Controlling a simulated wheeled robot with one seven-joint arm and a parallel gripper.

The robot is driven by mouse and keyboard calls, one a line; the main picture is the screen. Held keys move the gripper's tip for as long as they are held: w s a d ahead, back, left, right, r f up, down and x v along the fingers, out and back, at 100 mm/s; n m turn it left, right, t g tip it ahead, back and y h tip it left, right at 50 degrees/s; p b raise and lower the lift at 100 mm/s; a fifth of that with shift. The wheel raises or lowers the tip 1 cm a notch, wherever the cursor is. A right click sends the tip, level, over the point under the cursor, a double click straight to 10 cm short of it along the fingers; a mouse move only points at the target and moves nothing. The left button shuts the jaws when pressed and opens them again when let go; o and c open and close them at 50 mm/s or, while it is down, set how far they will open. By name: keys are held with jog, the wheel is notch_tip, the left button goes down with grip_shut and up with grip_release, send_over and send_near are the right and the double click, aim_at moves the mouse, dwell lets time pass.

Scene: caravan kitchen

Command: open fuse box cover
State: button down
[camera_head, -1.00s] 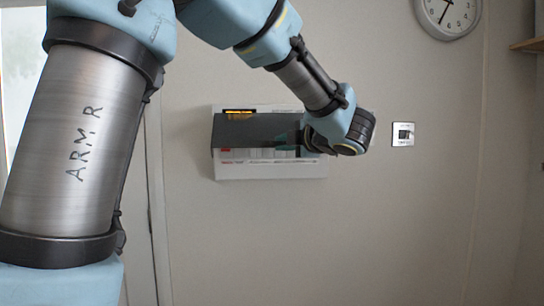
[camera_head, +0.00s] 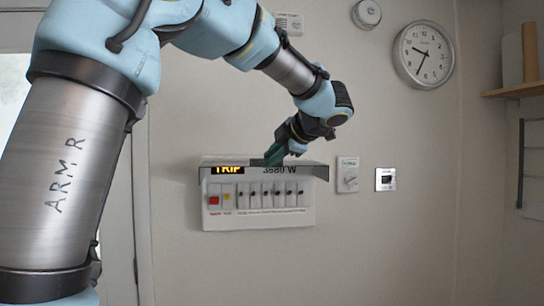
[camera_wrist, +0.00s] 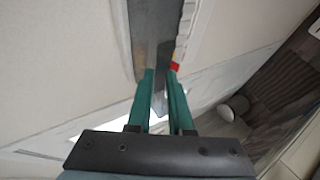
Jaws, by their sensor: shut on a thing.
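The fuse box (camera_head: 258,213) is a white panel on the wall. The exact contact is partly hidden.
Right of the box are a white dial control (camera_head: 347,175) and a small switch plate (camera_head: 386,179). A shelf (camera_head: 510,90) is at the far right. The wall below the box is clear.

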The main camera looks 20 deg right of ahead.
jog(key=shift+w+a+f, duration=0.15)
jog(key=shift+w+f, duration=0.2)
jog(key=shift+w, duration=0.2)
jog(key=c, duration=1.3)
grip_release()
jog(key=shift+o, duration=1.3)
jog(key=shift+w+f, duration=0.1)
jog(key=shift+w, duration=0.05)
jog(key=b+v, duration=0.3)
jog(key=v, duration=0.8)
jog(key=shift+s+b, duration=0.25)
jog(key=shift+b, duration=0.05)
jog(key=shift+d, duration=0.25)
jog(key=shift+c, duration=0.4)
